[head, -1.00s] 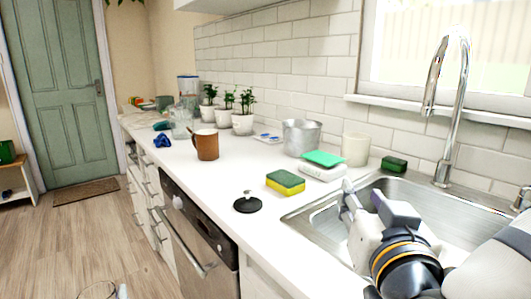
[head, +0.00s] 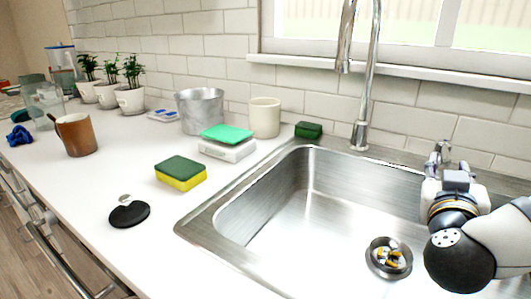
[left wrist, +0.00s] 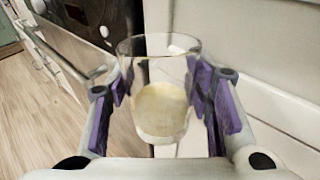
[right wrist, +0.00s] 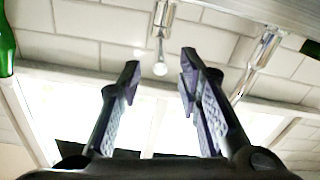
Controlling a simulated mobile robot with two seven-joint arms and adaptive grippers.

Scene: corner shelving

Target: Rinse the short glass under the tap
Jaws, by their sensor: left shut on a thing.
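The short glass (left wrist: 160,95) is clear, with pale yellowish matter at its bottom. In the left wrist view it stands between the purple pads of my left gripper (left wrist: 160,95), which is shut on it; neither shows in the head view. The chrome tap (head: 362,90) rises behind the sink (head: 300,200); I see no water running. My right gripper (head: 445,160) is over the sink's far right, by a small chrome lever (head: 441,146). In the right wrist view its fingers (right wrist: 160,80) are apart and empty, with a round-tipped chrome piece (right wrist: 160,66) beyond them.
The drain (head: 388,258) holds yellow and white bits. The basin's middle is clear.

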